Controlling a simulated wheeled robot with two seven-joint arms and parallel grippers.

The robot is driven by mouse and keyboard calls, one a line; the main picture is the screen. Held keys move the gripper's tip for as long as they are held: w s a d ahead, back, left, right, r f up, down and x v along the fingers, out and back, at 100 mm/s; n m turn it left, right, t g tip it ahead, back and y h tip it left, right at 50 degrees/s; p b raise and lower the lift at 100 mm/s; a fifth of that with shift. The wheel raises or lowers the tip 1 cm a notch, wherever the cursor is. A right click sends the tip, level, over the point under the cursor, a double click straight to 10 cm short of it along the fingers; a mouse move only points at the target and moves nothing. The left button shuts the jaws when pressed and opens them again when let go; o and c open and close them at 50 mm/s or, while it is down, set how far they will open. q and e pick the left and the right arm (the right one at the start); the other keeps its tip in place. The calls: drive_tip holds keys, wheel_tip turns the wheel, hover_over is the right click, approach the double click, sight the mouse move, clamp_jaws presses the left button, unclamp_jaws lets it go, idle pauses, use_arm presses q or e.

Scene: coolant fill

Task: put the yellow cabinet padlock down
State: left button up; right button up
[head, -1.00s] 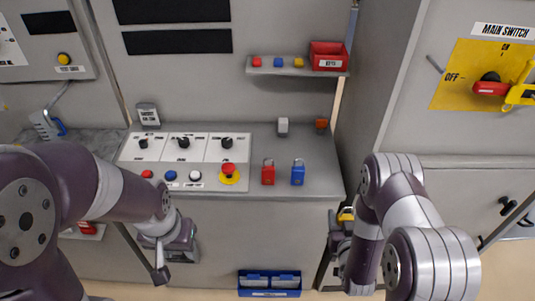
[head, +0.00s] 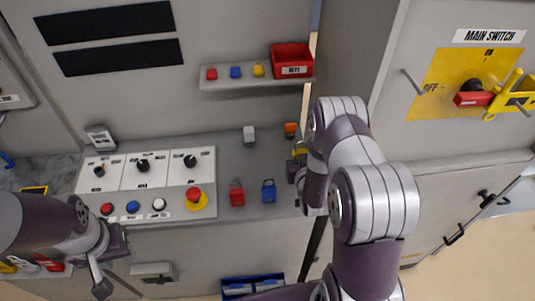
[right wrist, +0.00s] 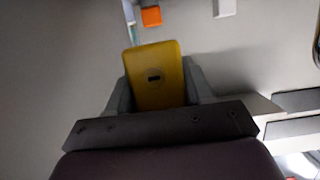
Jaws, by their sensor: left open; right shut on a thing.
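In the head view the yellow padlock (head: 299,150) shows only partly, behind my right arm, at the right end of the grey console top. My right gripper (head: 296,172) is mostly hidden there by the arm. I cannot tell whether the padlock touches the surface. My left gripper (head: 112,258) is open and empty in front of the console's left part.
A red padlock (head: 237,193) and a blue padlock (head: 269,191) stand on the console (head: 225,165), left of my right gripper. An orange block (head: 290,130) and a white block (head: 249,135) are behind. A shelf (head: 262,82) holds a red bin (head: 291,60). The main switch (head: 473,94) is at right.

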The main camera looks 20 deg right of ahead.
drive_tip(key=f, duration=0.6)
drive_tip(key=f+p, duration=0.1)
drive_tip(key=f, duration=0.2)
drive_tip(key=shift+s+a, duration=0.1)
drive_tip(key=shift+s, duration=0.25)
drive_tip(key=shift+w+f, duration=0.1)
drive_tip(key=shift+f, duration=0.05)
use_arm(q)
drive_tip(key=shift+s+a+r, duration=0.1)
drive_tip(key=shift+s+r, duration=0.2)
drive_tip(key=shift+r, duration=0.35)
use_arm(e)
drive_tip(key=o, duration=0.7)
drive_tip(key=shift+s+f, duration=0.1)
drive_tip(key=shift+s, duration=0.1)
drive_tip(key=o, duration=0.4)
use_arm(q)
drive_tip(key=shift+f, duration=0.15)
use_arm(e)
drive_tip(key=shift+w, duration=0.1)
